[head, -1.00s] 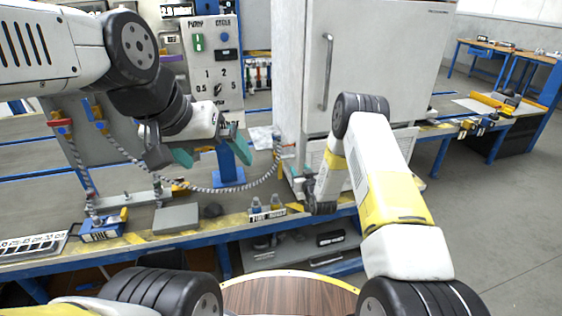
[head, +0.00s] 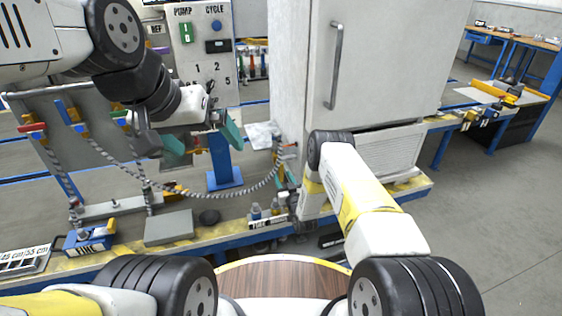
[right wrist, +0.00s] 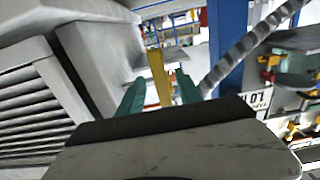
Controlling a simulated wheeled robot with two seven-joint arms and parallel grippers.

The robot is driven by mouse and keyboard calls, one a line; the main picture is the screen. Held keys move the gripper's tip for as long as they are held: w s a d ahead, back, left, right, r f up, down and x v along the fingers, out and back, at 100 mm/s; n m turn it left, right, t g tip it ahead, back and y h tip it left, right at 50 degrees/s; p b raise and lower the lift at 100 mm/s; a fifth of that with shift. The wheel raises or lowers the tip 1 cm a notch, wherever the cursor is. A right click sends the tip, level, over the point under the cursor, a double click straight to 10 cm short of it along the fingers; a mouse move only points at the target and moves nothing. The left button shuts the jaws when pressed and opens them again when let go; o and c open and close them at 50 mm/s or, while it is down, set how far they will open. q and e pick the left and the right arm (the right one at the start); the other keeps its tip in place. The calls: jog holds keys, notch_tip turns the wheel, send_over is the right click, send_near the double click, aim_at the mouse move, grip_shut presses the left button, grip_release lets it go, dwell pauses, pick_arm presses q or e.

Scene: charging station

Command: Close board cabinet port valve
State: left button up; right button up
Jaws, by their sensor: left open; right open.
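The board cabinet (head: 375,60) is a tall light-grey box with a long door handle. At its left side in the head view a ribbed grey hose (head: 235,190) runs to a port fitting (head: 287,150). My right gripper (right wrist: 160,92) is open, with green fingertips. A yellow upright piece (right wrist: 158,72), apparently the valve's lever, shows between the fingertips; I cannot tell whether they touch it. In the head view the right gripper is mostly hidden behind my own arm, low at the cabinet's left edge. My left gripper (head: 203,141) is open and empty, in front of the pump panel.
The pump panel (head: 205,50) stands on a blue post (head: 222,160) at the back. On the bench lie a grey plate (head: 168,227), a blue block (head: 88,240) and small bottles (head: 265,209). A louvred vent (right wrist: 30,100) is close on the right gripper's left. Open floor (head: 490,200) lies at right.

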aim_at(282, 174)
jog(key=shift+x, duration=1.6)
grip_shut()
